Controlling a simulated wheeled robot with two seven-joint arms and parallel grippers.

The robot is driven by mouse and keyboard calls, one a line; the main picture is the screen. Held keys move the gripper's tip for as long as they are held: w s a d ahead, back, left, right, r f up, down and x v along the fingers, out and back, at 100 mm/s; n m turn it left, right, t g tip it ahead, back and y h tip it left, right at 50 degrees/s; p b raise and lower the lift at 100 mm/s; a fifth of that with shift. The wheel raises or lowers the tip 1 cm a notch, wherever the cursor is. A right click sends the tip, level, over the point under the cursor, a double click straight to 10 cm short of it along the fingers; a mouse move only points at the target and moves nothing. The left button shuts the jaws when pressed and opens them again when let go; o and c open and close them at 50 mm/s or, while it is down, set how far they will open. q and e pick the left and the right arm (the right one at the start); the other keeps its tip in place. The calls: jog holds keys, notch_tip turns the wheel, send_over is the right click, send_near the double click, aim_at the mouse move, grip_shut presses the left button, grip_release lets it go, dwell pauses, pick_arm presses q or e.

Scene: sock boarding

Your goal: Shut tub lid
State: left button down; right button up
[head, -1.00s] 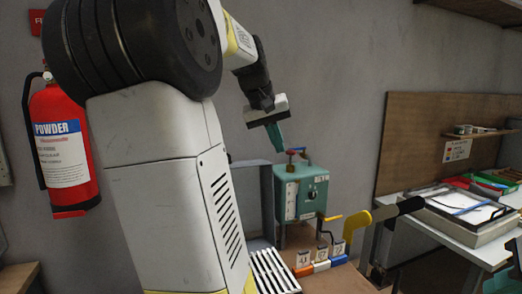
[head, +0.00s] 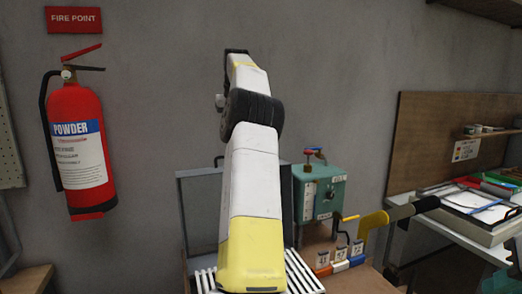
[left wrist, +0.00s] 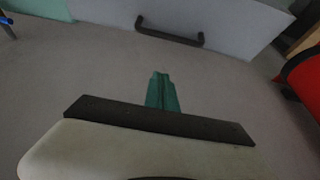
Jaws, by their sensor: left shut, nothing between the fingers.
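The tub lid (head: 200,208) is a grey panel standing upright near the wall in the head view, with its middle hidden behind my left arm. In the left wrist view a grey-blue panel that looks like the lid (left wrist: 105,12) crosses the top, with a dark bar handle (left wrist: 170,38) on it. My left gripper (left wrist: 162,92) has teal fingers, shut and empty, apart from the handle in the picture. In the head view this gripper is hidden behind its own arm. Part of the tub's white slatted top (head: 303,275) shows beside the arm. My right gripper is not in view.
A red fire extinguisher (head: 80,150) hangs at left. A side table (head: 470,240) holds trays at right.

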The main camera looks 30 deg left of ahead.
pick_arm(q)
jog(key=shift+s+d+f, duration=0.1)
jog(key=shift+d+f, duration=0.05)
jog(key=shift+f, duration=1.05)
jog(key=shift+s+d+f, duration=0.15)
jog(key=shift+d+f, duration=0.05)
jog(key=shift+f, duration=1.05)
jog(key=shift+s+d+f, duration=0.1)
jog(key=shift+d+f, duration=0.05)
jog(key=shift+f, duration=1.05)
